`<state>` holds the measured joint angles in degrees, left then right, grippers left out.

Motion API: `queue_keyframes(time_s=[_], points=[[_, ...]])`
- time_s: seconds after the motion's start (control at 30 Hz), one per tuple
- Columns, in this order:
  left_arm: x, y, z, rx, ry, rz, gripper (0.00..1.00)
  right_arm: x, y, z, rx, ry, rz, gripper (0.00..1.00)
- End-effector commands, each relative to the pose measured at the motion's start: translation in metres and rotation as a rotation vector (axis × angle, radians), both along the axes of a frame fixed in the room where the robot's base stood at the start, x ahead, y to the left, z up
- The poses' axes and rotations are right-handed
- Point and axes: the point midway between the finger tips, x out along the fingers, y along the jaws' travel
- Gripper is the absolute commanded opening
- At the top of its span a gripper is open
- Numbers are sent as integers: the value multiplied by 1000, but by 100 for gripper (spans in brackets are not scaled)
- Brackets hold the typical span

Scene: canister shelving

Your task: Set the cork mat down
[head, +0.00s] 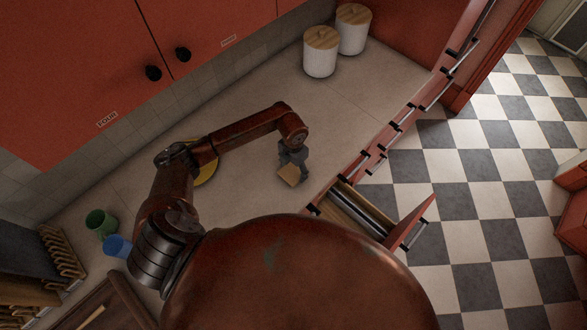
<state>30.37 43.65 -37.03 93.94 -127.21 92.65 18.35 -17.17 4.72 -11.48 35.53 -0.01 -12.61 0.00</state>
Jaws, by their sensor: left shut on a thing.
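My left arm reaches in from the left over the counter. My left gripper (292,163) points down near the counter's front edge and is shut on the cork mat (289,175), a small tan square piece. The mat appears tilted below the fingers. I cannot tell whether it touches the counter (235,205). The fingertips are small and partly hidden by the wrist and the mat. My right gripper is not in view.
Two white canisters with wooden lids (320,52) (353,28) stand at the back right. A yellow round item (208,172) lies partly under my arm. Green (100,222) and blue (117,246) cups stand left. A drawer (362,218) is open. The counter between mat and canisters is clear.

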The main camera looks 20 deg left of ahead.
Motion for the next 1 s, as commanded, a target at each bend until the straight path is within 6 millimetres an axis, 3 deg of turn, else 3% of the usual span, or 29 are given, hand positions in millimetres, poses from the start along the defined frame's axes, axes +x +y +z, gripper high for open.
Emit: queue_keyframes(time_s=[0.07,0.43,0.47,0.5,0.7,1.0], points=[[0,0,-5,-1,-1,1,41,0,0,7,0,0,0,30],[1,0,-13,1,-3,0,41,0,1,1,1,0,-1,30],[1,0,-13,0,-2,0,66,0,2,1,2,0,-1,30],[1,0,-12,0,-2,0,69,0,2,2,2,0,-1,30],[1,0,-12,0,-2,0,82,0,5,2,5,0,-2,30],[1,0,-10,0,-2,0,82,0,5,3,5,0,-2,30]])
